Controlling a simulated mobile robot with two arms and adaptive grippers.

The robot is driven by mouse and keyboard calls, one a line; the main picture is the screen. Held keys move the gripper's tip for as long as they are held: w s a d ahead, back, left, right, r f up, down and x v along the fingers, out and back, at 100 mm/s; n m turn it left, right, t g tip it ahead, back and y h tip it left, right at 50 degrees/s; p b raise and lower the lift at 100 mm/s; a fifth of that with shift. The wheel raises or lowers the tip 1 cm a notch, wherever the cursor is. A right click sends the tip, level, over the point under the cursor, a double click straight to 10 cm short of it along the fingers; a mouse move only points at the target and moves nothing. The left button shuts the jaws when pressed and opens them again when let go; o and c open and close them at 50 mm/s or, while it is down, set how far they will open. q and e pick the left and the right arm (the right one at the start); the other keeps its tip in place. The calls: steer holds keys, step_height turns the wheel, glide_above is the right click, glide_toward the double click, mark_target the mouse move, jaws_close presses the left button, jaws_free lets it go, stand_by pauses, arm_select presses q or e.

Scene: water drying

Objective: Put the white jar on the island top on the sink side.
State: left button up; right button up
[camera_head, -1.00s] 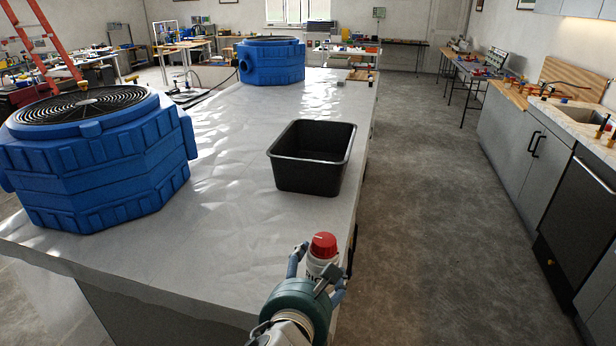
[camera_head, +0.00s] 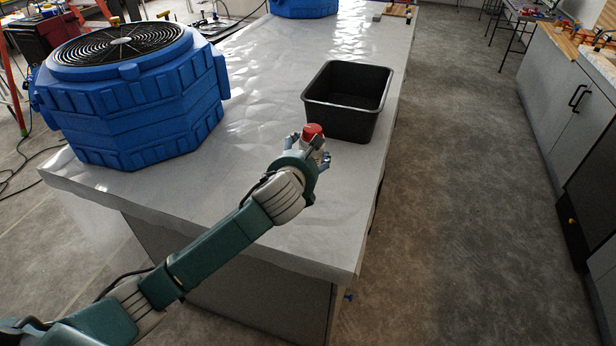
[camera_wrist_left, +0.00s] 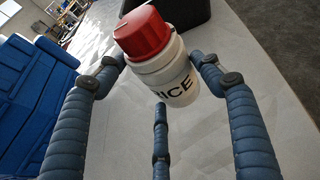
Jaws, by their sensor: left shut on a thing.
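The white jar with a red lid (camera_head: 312,130) is held in my left gripper (camera_head: 313,152), over the island top (camera_head: 230,178) just in front of the black bin. In the left wrist view the jar (camera_wrist_left: 177,80) shows its red lid and dark lettering ending in "ICE". The blue fingers of my left gripper (camera_wrist_left: 160,85) close around the jar. I cannot tell whether its base touches the island top, as the gripper hides most of it in the head view. My right gripper is not in view.
A black bin (camera_head: 342,126) stands on the island behind the jar. A large blue fan unit (camera_head: 140,105) stands at the left, another blue unit (camera_head: 303,6) at the far end. The front right of the island is clear. Grey cabinets (camera_head: 548,85) line the right, across an aisle.

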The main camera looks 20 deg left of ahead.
arm_select(q)
step_height(320, 180, down, 5)
steer(key=shift+r, duration=0.1)
steer(key=shift+f, duration=2.45)
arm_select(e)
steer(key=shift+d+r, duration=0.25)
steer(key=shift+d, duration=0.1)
arm_select(q)
steer(key=o, duration=1.5)
steer(key=shift+f, duration=0.1)
steer(key=shift+s+d+r, duration=0.1)
steer(key=shift+s+r, duration=0.15)
steer(key=shift+s, duration=0.3)
steer(key=v, duration=1.1)
steer(key=shift+b, duration=0.4)
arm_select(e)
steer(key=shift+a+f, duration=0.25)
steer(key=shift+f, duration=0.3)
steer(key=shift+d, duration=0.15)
